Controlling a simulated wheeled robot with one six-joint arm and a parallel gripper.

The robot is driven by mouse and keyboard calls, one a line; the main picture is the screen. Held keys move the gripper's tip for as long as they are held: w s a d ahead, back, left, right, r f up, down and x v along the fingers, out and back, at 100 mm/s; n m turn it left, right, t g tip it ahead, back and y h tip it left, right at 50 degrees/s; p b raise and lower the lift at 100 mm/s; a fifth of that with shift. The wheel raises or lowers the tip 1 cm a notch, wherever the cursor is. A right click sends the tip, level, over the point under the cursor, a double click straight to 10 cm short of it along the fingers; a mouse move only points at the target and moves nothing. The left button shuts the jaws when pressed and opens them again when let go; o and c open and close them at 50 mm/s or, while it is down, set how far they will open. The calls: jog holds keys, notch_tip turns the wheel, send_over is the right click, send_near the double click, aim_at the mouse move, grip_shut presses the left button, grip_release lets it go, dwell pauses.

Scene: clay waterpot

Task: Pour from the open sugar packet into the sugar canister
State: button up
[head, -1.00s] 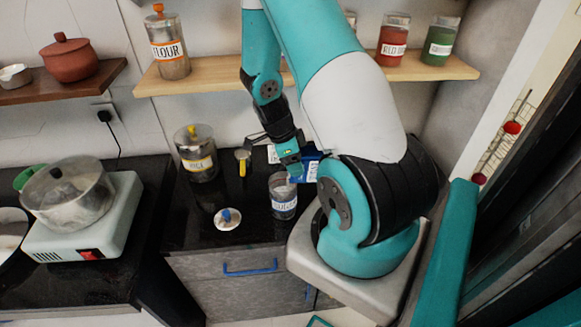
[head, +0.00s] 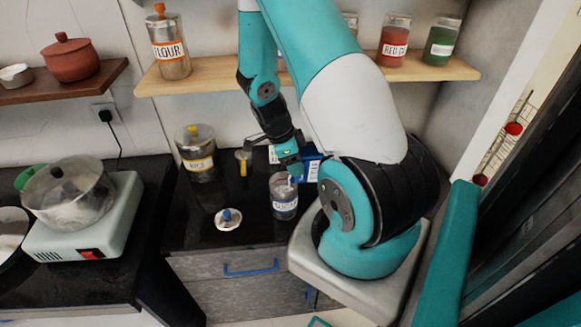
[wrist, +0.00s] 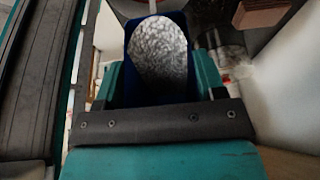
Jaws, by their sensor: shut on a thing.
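My gripper (head: 291,163) is shut on the blue-and-white sugar packet (head: 312,166), just above the sugar canister. In the wrist view the packet (wrist: 157,58) sits tilted between my teal fingers, with white grains inside. A thin white stream shows at its mouth. The clear canister (head: 284,203) stands lidless on the black counter, its label partly readable. White shows at its mouth, below the packet. How full it is, I cannot tell.
A lid with a blue knob (head: 228,219) lies left of the canister. A rice jar (head: 197,155) and a yellow-handled tool (head: 243,163) stand behind. A wooden shelf (head: 215,80) with jars is above. A pot sits on a stove (head: 90,225) at left.

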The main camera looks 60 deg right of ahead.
jog(key=shift+w+a+g+h+b, duration=0.45)
jog(key=shift+w+g+h+b, duration=0.1)
jog(key=shift+g+h+b, duration=0.4)
dwell(3.6)
jog(key=shift+r, duration=0.15)
